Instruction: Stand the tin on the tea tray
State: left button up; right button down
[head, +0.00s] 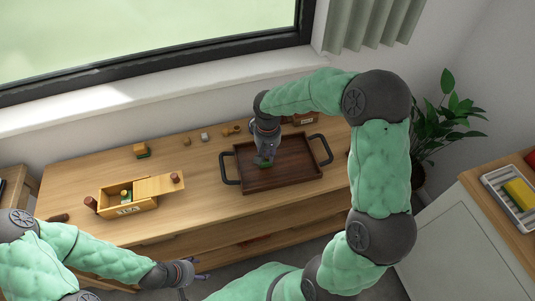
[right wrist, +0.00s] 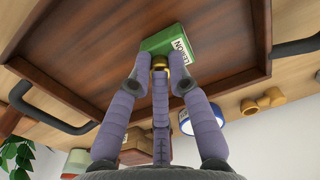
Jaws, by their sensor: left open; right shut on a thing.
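The green tin (head: 264,164) with a white label, which seems to read LEMON, is over the left part of the dark wooden tea tray (head: 296,161). The tin (right wrist: 176,42) also shows in the right wrist view, with a brass knob (right wrist: 160,62) on its near end. My right gripper (head: 265,155) points down over the tray, its fingers closed around the knob. The tray's boards (right wrist: 100,50) lie right behind the tin; I cannot tell whether they touch. My left gripper (head: 184,277) is open and empty in front of the bench, well away from the tray.
A wooden TEA box (head: 128,209) with a slid-open lid stands left on the bench. The tray has black side handles (head: 229,169). Most of the tray is bare.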

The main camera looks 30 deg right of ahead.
jog(key=c, duration=0.9)
grip_release()
jog(key=shift+f, duration=0.15)
notch_tip(320, 180, up, 12)
jog(key=p, duration=0.4)
jog(key=shift+p, duration=0.4)
